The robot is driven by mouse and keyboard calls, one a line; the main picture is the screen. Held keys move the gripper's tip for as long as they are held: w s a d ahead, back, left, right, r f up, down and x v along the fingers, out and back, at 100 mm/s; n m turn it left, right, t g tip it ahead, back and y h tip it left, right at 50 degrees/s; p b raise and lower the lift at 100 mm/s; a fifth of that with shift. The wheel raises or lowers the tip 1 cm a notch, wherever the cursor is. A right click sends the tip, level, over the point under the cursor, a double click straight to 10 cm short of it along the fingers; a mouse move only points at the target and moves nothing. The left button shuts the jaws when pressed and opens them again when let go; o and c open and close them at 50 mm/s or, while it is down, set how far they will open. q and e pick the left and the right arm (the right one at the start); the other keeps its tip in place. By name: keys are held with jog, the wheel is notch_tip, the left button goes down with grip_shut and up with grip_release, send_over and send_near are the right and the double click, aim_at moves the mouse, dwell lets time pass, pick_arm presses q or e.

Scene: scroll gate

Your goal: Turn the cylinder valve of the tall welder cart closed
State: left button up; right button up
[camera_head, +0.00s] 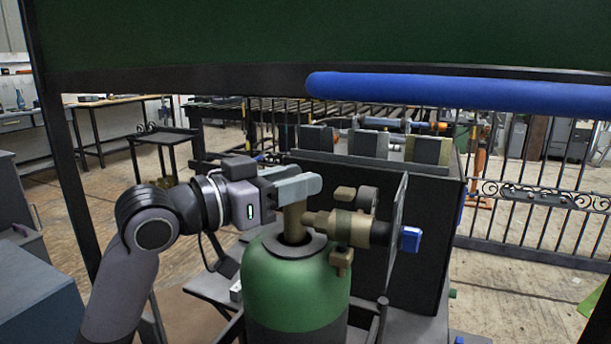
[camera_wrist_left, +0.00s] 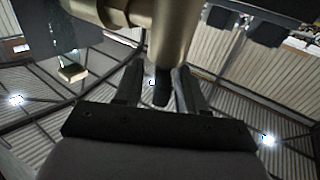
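The tall welder cart's green cylinder (camera_head: 295,283) stands upright below a brass valve (camera_head: 295,220) with a regulator (camera_head: 340,226) on its right side. My left gripper (camera_head: 305,184) is at the top of the valve, and its grey fingers hide the valve's upper end. In the left wrist view, the brass valve body (camera_wrist_left: 172,38) rises just past the left gripper's fingers (camera_wrist_left: 157,82). The fingers stand apart there, with a narrow dark part between them and some light showing beside it. Contact with the valve cannot be made out. My right gripper is not in view.
A large dark box (camera_head: 345,190) with blocks on top stands right behind the cylinder. A thin panel with a blue knob (camera_head: 411,239) is right of the regulator. A blue bar (camera_head: 455,93) crosses above. A scroll gate (camera_head: 540,215) stands at right.

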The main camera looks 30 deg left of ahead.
pick_arm(q)
jog(key=shift+x, duration=0.9)
jog(key=shift+w, duration=0.15)
jog(key=shift+c, duration=0.3)
grip_shut()
